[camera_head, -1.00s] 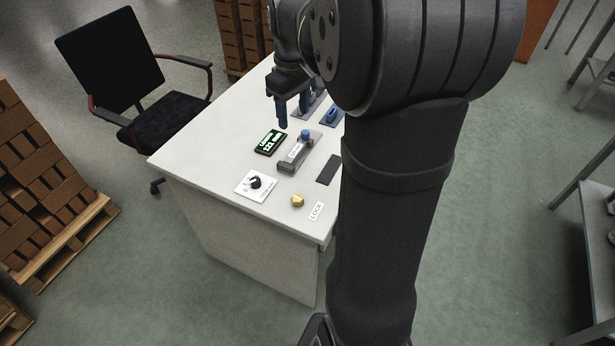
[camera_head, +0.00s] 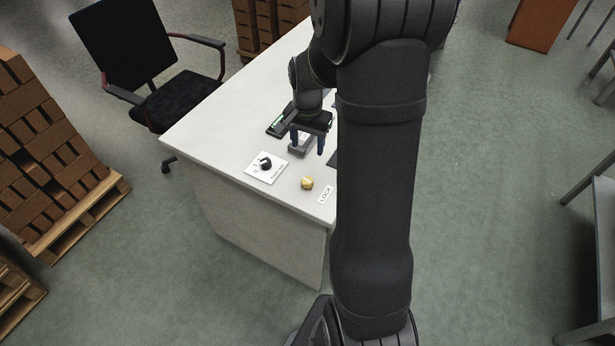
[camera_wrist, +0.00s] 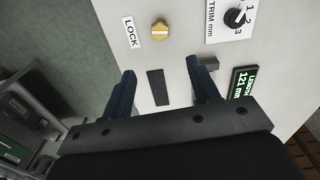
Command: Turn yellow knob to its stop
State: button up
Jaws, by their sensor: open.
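The yellow knob (camera_head: 307,183) sits on the white table top near its front corner, beside a white label reading LOCK (camera_head: 326,195). In the wrist view the yellow knob (camera_wrist: 160,31) is at the top centre, beyond the fingertips, with the LOCK label (camera_wrist: 131,32) to its left. My gripper (camera_head: 307,146) is above the table, behind the knob in the head view and apart from it. In the wrist view my gripper (camera_wrist: 160,72) shows its two blue fingers spread wide with nothing between them.
A black TRIM dial (camera_head: 265,163) on a white plate is left of the knob. A display (camera_wrist: 244,80) reads 121 mm. A dark strip (camera_wrist: 158,87) and a grey block (camera_wrist: 209,62) lie near the fingers. A black chair (camera_head: 160,75) stands beside the table (camera_head: 215,120).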

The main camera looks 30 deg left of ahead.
aim_at(308, 180)
notch_tip(308, 180, down, 15)
jog(key=shift+r, duration=0.1)
dwell(0.3)
jog(key=c, duration=1)
